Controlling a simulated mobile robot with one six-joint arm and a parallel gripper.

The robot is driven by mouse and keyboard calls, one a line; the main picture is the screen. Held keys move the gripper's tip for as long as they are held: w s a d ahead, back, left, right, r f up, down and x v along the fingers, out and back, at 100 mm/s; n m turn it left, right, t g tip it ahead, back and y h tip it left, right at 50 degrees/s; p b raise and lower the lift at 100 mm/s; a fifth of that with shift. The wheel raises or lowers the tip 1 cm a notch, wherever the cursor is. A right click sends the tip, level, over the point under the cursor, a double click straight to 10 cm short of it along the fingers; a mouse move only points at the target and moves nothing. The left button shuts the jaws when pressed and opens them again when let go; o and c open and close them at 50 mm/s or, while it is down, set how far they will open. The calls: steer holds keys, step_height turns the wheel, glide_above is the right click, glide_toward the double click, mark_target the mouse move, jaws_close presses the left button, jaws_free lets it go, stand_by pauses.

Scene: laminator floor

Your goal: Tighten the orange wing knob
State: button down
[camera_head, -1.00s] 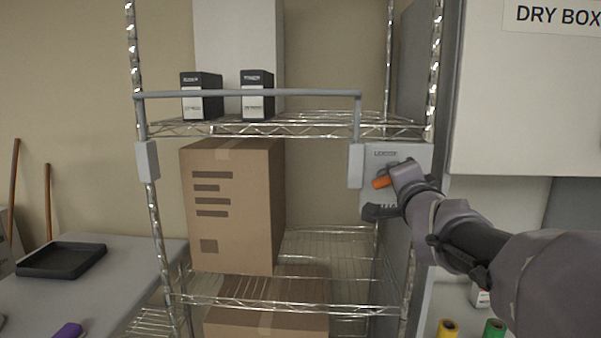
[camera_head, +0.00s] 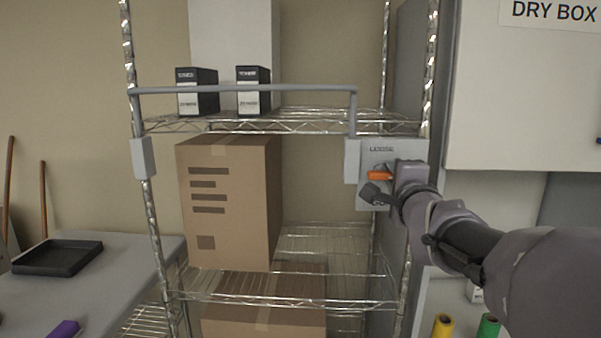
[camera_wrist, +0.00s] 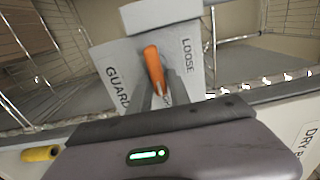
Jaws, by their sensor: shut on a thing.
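The orange wing knob (camera_head: 380,175) is on a light grey plate (camera_head: 364,200) fixed at the right post of the wire rack. In the head view the knob lies about level, below the word LOOSE. My gripper (camera_head: 392,178) is at the plate from the right and is shut on the knob. In the wrist view the orange knob (camera_wrist: 153,66) stands up between the dark fingers of my gripper (camera_wrist: 160,92), and the plate (camera_wrist: 125,72) reads GUARD and LOOSE. The lower part of the plate is partly hidden by the fingers.
A grey guard bar (camera_head: 245,90) crosses the rack front to the plate. Behind it are two black-and-white boxes (camera_head: 252,100) and, lower, a cardboard box (camera_head: 225,200). A DRY BOX cabinet (camera_head: 530,100) stands close on the right. A table with a black tray (camera_head: 58,258) is left.

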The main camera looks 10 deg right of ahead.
steer(key=shift+f, duration=0.1)
steer(key=c, duration=1.4)
jaws_free()
steer(key=shift+a, duration=0.1)
steer(key=shift+c, duration=0.2)
steer(key=shift+o, duration=0.2)
steer(key=shift+a, duration=0.1)
steer(key=shift+s, duration=0.4)
steer(key=p+v, duration=0.3)
steer(key=v, duration=1.3)
steer(key=shift+s, duration=0.25)
steer(key=shift+a, duration=0.15)
